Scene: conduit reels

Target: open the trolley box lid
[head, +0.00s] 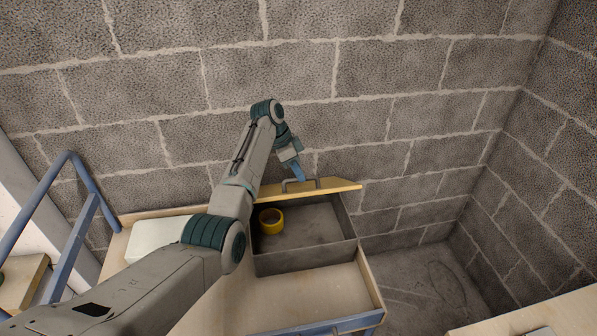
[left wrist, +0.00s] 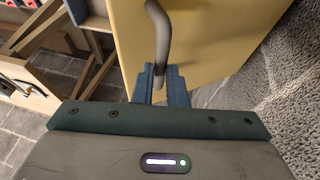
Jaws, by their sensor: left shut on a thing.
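The trolley box (head: 305,262) is a grey open-topped box on the wooden trolley top. Its yellow lid (head: 335,187) stands raised at the box's back edge, with a grey bar handle (head: 316,181) on it. My left gripper (head: 299,175) is at the lid's handle. In the left wrist view the blue fingers (left wrist: 160,84) are closed around one end of the curved grey handle (left wrist: 161,40), against the yellow lid face (left wrist: 215,35). My right gripper is not in view.
A roll of yellow tape (head: 271,222) lies inside the box. A white case (head: 165,236) sits on the trolley top (head: 310,300) to the left, partly behind my left arm. A blue trolley rail (head: 83,215) rises at the left. A block wall stands close behind the box.

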